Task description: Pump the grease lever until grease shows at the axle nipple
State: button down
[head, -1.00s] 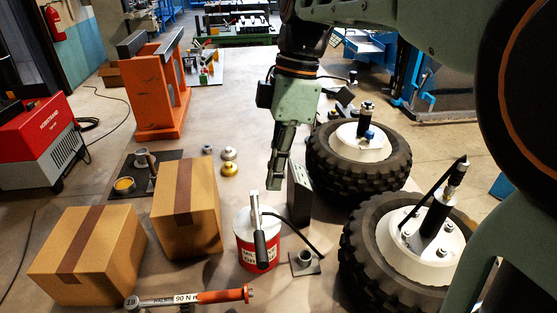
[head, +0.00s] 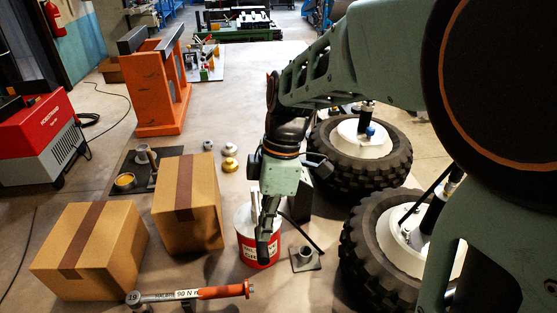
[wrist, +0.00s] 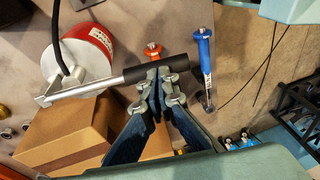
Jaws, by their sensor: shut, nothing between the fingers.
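The grease bucket (head: 243,222), red with a white lid, stands on the floor at lower centre; it also shows at upper left in the wrist view (wrist: 88,52). Its silver lever (wrist: 95,86) ends in a black grip (wrist: 140,73). My gripper (head: 263,252) is shut and empty, pointing down in front of the bucket and hiding most of the lever. A black hose (head: 303,231) leaves the bucket. The near wheel hub (head: 395,230) is partly hidden by my arm; no nipple or grease is discernible.
Two cardboard boxes (head: 90,250) (head: 187,205) stand left of the bucket. An orange-handled torque wrench (head: 190,294) lies in front. Two large tyres (head: 360,250) (head: 385,170) are on the right. A small plate with a socket (head: 305,262) sits between bucket and tyre.

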jog(key=shift+s+f, duration=0.1)
jog(key=shift+f, duration=0.2)
jog(key=shift+f, duration=0.1)
